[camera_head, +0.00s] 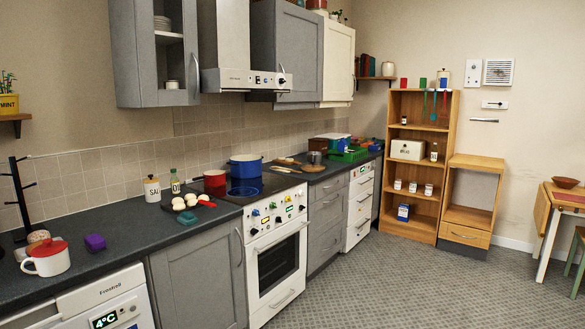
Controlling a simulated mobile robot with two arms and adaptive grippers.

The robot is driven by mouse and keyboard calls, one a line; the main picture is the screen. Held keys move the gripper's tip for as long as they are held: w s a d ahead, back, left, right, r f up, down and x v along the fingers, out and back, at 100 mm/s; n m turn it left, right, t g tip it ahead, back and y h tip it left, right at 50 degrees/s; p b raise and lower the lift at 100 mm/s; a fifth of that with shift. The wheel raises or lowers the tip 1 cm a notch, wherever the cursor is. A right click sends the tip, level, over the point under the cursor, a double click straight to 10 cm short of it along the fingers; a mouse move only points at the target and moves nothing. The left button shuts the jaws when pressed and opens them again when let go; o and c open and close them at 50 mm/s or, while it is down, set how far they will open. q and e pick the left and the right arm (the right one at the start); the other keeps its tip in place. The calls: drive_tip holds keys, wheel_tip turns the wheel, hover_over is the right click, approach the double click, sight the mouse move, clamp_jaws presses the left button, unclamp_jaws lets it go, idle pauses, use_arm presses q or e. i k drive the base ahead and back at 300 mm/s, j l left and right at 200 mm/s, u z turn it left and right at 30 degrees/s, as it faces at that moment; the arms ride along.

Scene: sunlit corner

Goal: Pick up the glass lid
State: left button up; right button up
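I cannot make out a glass lid for certain from this distance. A blue pot (245,167) stands on the black cooktop (262,185), and whether a clear lid lies on it is too small to tell. A red pan (214,178) sits at the left of the cooktop. Farther along the counter, a dark grey pot (315,158) stands near a round wooden board (287,162). Neither of my grippers is in view.
A wooden shelf (456,108) stands at the back. The grey floor (400,285) is clear.

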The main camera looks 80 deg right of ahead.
sight(313, 166)
drive_tip(key=z, duration=2.4)
